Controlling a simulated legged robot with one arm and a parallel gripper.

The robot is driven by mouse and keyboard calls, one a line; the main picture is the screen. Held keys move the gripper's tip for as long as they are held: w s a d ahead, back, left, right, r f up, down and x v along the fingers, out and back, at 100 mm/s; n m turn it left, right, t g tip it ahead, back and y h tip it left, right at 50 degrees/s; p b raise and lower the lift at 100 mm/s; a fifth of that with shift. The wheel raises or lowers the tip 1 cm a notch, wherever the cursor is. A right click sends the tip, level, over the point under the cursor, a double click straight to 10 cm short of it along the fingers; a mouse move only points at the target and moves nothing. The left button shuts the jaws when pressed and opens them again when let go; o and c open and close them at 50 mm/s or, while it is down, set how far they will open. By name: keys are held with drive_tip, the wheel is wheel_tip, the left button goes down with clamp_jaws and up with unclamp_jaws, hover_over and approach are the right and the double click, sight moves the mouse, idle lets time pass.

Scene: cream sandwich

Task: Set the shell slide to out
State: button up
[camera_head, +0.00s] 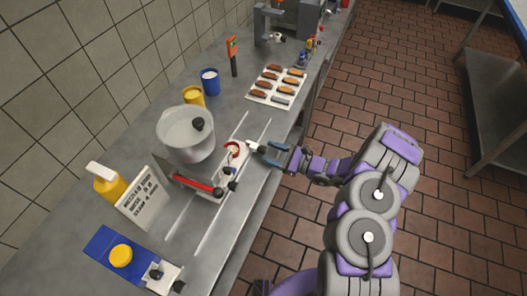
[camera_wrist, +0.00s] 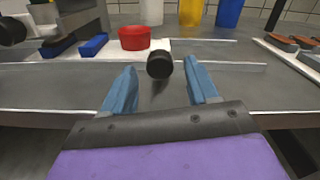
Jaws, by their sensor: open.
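My gripper (camera_head: 268,153) is open at the front edge of the counter, its two blue fingers pointing at a small device. In the wrist view, a black round knob (camera_wrist: 160,64) shows ahead, between the two fingertips (camera_wrist: 160,72) in the picture; whether it lies within their reach I cannot tell. The device has a white plate (camera_head: 236,162) with a red round cup (camera_head: 233,149), which also shows in the wrist view (camera_wrist: 134,38). A white piece (camera_head: 252,146) sticks out from the plate towards my gripper. No label shows which part is the shell slide or its setting.
A large grey pot (camera_head: 185,137) and a red-edged bar (camera_head: 195,184) stand left of the device. A tray (camera_head: 262,99) of brown shells lies beyond it. Yellow (camera_head: 193,96) and blue (camera_head: 210,82) tubs stand behind. A blue board (camera_head: 103,243) lies nearer.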

sight(263, 150)
drive_tip(key=shift+x, duration=1.7)
drive_tip(key=shift+c, duration=0.4)
clamp_jaws()
